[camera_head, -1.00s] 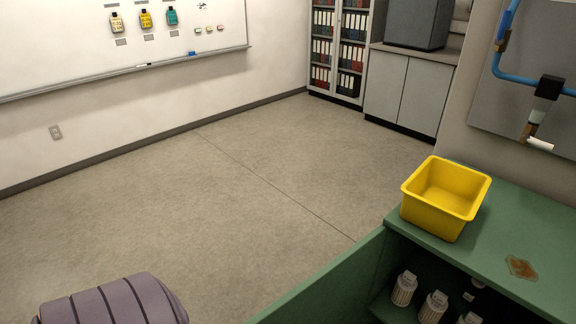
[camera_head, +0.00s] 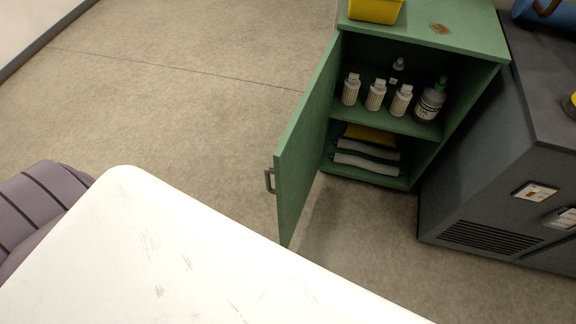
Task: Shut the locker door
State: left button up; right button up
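The green locker (camera_head: 470,48) stands at the upper right of the head view. Its door (camera_head: 307,150) hangs wide open, swung out toward the lower left from the locker's left side. A dark handle (camera_head: 269,181) sits near the door's free edge, on its left face. Inside, the upper shelf (camera_head: 375,119) holds several bottles, and the lower compartment holds folded cloths (camera_head: 366,160). Neither of my grippers shows in this view.
A white table top (camera_head: 165,250) fills the lower left, with its edge close to the door's bottom corner in the picture. A purple-grey padded seat (camera_head: 40,205) is at far left. A dark grey cabinet (camera_head: 500,170) stands right of the locker. A yellow bin (camera_head: 375,9) sits on top. Floor left of the door is clear.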

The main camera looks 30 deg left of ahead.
aim_at(296, 156)
jog(key=j+z, duration=0.15)
jog(key=j, duration=0.25)
jog(key=k+j+z, duration=0.15)
jog(key=j, duration=0.25)
jog(key=j+z, duration=0.15)
jog(key=j, duration=0.25)
jog(key=i+j, duration=0.1)
jog(key=j, duration=0.2)
jog(key=i+j+z, duration=0.1)
jog(key=j, duration=0.2)
jog(key=i+j, duration=0.1)
jog(key=j, duration=0.25)
jog(key=z, duration=0.05)
